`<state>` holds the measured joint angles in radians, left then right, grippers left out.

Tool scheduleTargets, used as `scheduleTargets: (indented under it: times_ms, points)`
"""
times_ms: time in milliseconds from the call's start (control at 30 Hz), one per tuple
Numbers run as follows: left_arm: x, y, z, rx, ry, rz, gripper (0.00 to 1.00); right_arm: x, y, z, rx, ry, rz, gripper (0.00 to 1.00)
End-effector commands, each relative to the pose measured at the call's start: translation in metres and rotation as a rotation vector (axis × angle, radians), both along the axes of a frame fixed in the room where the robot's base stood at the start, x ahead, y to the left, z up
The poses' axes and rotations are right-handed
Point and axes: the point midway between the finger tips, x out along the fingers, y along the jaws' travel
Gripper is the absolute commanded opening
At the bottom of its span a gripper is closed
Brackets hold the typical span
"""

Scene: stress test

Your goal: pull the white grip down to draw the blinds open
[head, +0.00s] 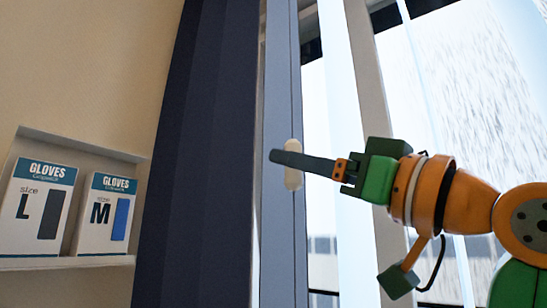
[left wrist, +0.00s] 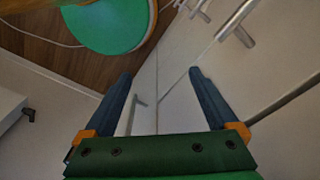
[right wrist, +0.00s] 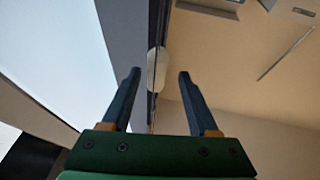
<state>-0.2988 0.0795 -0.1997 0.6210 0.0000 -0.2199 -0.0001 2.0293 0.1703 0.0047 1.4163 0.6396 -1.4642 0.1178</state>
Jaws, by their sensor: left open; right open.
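The white grip (head: 294,180) is a small pale oval piece on the narrow grey-blue upright beside the dark blinds (head: 200,150). It also shows in the right wrist view (right wrist: 156,66), between and beyond the fingertips. My right gripper (head: 275,157) reaches in from the right, and its dark finger crosses in front of the grip in the head view, hiding part of it. In the right wrist view the right gripper (right wrist: 160,72) is open, with no hold on the grip. I cannot tell whether a finger touches it. My left gripper (left wrist: 160,73) is open and empty.
A wall niche (head: 70,263) at the left holds two glove boxes, size L (head: 38,208) and size M (head: 105,212). Light vertical slats (head: 350,150) and bright window panes lie to the right. Cabinet fronts with bar handles (left wrist: 236,25) face the left wrist camera.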

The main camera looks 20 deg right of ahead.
Motion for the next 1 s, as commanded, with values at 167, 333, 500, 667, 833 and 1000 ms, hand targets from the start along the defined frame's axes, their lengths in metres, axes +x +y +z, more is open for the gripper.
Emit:
scheduleTargets:
  times_ms: [167, 333, 500, 667, 833, 1000]
  points:
    - [-0.001, 0.000, 0.027, 0.000, 0.003, 0.000, 0.92, 0.025, 0.014, 0.017, 0.001, 0.003, 0.000, 0.60]
    - [-0.002, 0.000, 0.028, 0.000, 0.004, -0.001, 0.92, 0.031, 0.017, 0.015, 0.000, 0.000, -0.002, 0.60]
    - [-0.002, 0.000, 0.027, 0.000, 0.004, -0.001, 0.92, 0.031, 0.017, 0.014, 0.000, -0.001, -0.002, 0.52]
    - [-0.002, 0.000, 0.027, 0.000, 0.004, -0.001, 0.92, 0.031, 0.017, 0.014, 0.000, -0.001, -0.002, 0.09]
    - [-0.002, 0.000, 0.027, 0.000, 0.003, -0.001, 0.92, 0.031, 0.016, 0.015, 0.001, -0.001, -0.003, 0.00]
    - [-0.001, 0.000, 0.027, 0.001, 0.003, 0.000, 0.92, 0.031, 0.016, 0.015, 0.001, -0.001, -0.003, 0.00]
